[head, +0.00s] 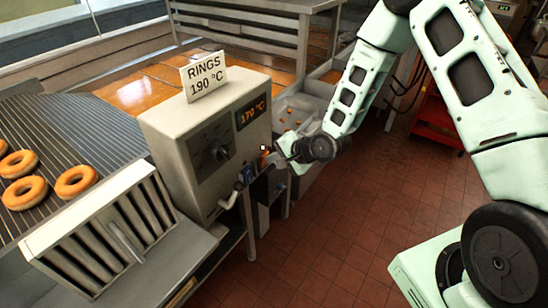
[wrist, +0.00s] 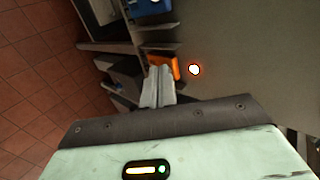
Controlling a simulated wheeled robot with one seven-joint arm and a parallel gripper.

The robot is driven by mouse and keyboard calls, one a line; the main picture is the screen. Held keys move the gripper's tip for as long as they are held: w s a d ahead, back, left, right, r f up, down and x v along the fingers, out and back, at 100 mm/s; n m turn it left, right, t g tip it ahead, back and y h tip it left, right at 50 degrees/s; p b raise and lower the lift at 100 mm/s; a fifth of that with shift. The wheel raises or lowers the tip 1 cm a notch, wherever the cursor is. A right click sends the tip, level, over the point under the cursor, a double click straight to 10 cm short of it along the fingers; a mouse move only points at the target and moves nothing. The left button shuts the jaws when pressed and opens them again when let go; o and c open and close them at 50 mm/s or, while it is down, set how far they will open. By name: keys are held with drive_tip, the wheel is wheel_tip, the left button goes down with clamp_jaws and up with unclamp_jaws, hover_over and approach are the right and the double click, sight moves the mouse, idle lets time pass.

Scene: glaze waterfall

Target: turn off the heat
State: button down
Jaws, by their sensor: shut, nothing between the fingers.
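The fryer's grey control box (head: 210,140) has a round dark dial (head: 212,148) and a display (head: 251,113) reading 170 °C. An orange switch (head: 264,160) sits at the box's lower right edge; it shows larger in the wrist view (wrist: 164,66). A small round light (wrist: 194,70) beside it glows white with an orange rim. My gripper (head: 282,157) is shut and empty, close to the switch. In the wrist view its fingertips (wrist: 160,72) overlap the switch's edge; I cannot tell whether they touch it.
A sign (head: 204,76) reading "RINGS 190 °C" stands on the box. A blue-handled valve (head: 248,175) with a pipe is below the switch. Doughnuts (head: 76,181) lie on the rack at left. A red cart (head: 440,115) stands behind my arm. The tiled floor (head: 330,235) in front is clear.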

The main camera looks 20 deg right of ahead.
drive_tip(key=shift+w+a+r, duration=0.15)
drive_tip(key=shift+w, duration=0.15)
drive_tip(key=shift+r+p, duration=0.55)
drive_tip(key=shift+r, duration=0.25)
drive_tip(key=shift+s, duration=0.1)
